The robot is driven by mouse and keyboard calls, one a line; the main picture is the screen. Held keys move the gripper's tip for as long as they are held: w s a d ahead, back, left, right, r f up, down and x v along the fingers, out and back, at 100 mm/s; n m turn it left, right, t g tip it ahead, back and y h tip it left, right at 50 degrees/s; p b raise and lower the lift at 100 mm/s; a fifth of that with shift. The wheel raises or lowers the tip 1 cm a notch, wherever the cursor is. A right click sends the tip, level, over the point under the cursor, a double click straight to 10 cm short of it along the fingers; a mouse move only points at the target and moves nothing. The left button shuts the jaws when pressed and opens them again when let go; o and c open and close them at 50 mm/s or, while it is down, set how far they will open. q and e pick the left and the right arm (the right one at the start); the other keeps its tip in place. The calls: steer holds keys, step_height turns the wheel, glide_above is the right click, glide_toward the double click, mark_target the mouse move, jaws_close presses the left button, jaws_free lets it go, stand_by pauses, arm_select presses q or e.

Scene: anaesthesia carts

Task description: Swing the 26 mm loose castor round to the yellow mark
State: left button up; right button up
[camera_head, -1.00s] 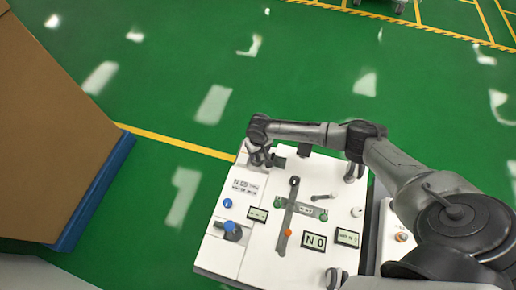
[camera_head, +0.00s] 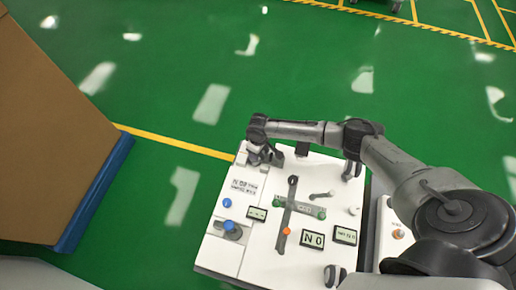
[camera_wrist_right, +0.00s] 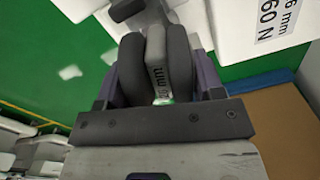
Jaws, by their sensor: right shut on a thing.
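The 26 mm castor (camera_wrist_right: 156,62) shows in the right wrist view as a grey wheel edge with "26 mm" printed on it. My right gripper (camera_wrist_right: 155,42) is shut on it, with one dark finger on each side. In the head view my right gripper (camera_head: 262,154) is at the far left corner of the white cart panel (camera_head: 262,262). The castor is mostly hidden there by the gripper. I cannot make out a yellow mark on the panel. My left gripper is not in view.
The panel carries a printed label (camera_head: 244,186), blue knobs (camera_head: 231,228), a grey bar with an orange end (camera_head: 287,231), small displays (camera_head: 313,239) and other castors (camera_head: 334,275). A brown box (camera_head: 50,130) with a blue edge stands at the left. Green floor between them is clear.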

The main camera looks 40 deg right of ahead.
steer(key=shift+d+n, duration=0.15)
steer(key=shift+n, duration=0.55)
steer(key=n, duration=0.3)
steer(key=shift+w+d+n, duration=0.1)
steer(key=shift+d+n, duration=0.1)
steer(key=shift+n, duration=0.1)
steer(key=shift+w+f+n, duration=0.1)
steer(key=shift+n, duration=0.7)
steer(key=n, duration=0.3)
steer(key=shift+w+d, duration=0.15)
steer(key=shift+n, duration=0.3)
